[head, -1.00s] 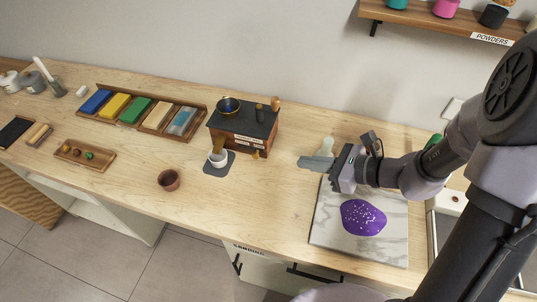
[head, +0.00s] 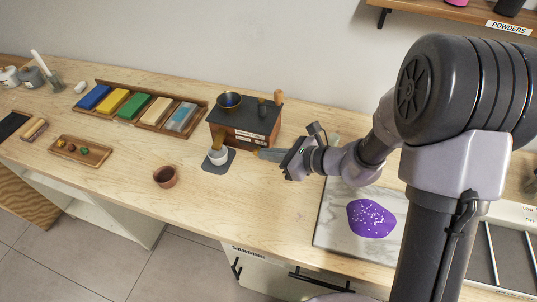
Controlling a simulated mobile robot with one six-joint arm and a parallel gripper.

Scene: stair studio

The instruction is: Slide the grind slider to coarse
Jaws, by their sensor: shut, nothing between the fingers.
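The grinder (head: 244,118) is a wooden box with a dark top, a dark bowl (head: 229,100) on it, and labels on its front. A small wooden knob (head: 279,96) stands at its back right corner, and a dark knob (head: 262,107) stands on the top. Which part is the grind slider is too small to tell for sure. My gripper (head: 262,154) is shut and empty, pointing left at the lower right of the grinder's front. Its tips are very close to the front; I cannot tell whether they touch.
A brown cup (head: 165,176) is nearer the front edge. A marble slab (head: 335,230) with a purple sheet (head: 371,218) lies right. A tray of colored blocks (head: 147,117) is left. The counter's middle front is clear.

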